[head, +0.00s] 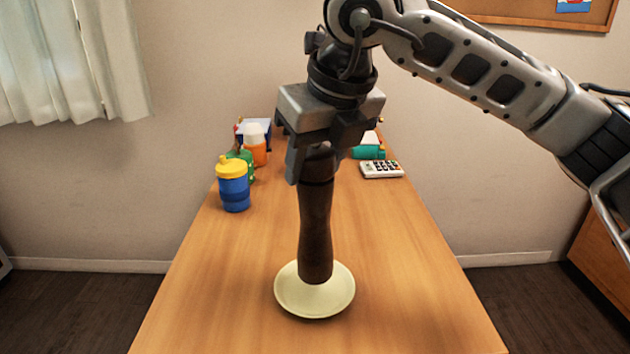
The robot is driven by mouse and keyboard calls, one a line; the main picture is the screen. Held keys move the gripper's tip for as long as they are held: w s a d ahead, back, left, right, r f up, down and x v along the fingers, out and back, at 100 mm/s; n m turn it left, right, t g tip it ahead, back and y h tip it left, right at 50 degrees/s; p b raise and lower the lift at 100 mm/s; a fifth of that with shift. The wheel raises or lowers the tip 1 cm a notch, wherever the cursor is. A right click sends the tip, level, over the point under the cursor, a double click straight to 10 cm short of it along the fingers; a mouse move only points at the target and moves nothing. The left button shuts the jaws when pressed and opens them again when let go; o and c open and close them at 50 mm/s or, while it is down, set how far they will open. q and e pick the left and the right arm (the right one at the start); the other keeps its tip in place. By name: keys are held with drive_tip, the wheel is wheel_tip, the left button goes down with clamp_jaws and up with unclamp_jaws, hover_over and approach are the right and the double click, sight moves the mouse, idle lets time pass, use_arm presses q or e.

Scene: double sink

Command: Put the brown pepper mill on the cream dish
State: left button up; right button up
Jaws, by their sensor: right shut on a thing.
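The brown pepper mill (316,225) is upright in the head view, a dark turned wooden shape. My right gripper (318,150) points down and is shut on its top end. The mill's lower end shows in front of the cream dish (314,301), over its middle. I cannot tell whether the mill's base touches the dish or hangs just above it. The cream dish is a shallow round plate lying on the near part of the wooden table. My left gripper is not in view.
On the table (400,290), a blue cup with a yellow lid (234,188), a green item (243,158) and an orange bottle (256,150) stand at the back left. A calculator-like device (381,169) and a teal item (368,152) lie back right. The table around the dish is clear.

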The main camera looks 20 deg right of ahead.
sight(315, 230)
drive_tip(key=shift+w+f, duration=0.2)
drive_tip(key=shift+f, duration=0.05)
drive_tip(key=f, duration=0.3)
drive_tip(key=shift+w+d+f+p, duration=0.1)
drive_tip(key=shift+w+p, duration=0.2)
drive_tip(key=shift+p, duration=0.1)
drive_tip(key=shift+f, duration=0.3)
drive_tip(key=shift+f+b, duration=0.2)
drive_tip(key=shift+b, duration=0.1)
drive_tip(key=o, duration=1.5)
drive_tip(key=shift+r, duration=0.1)
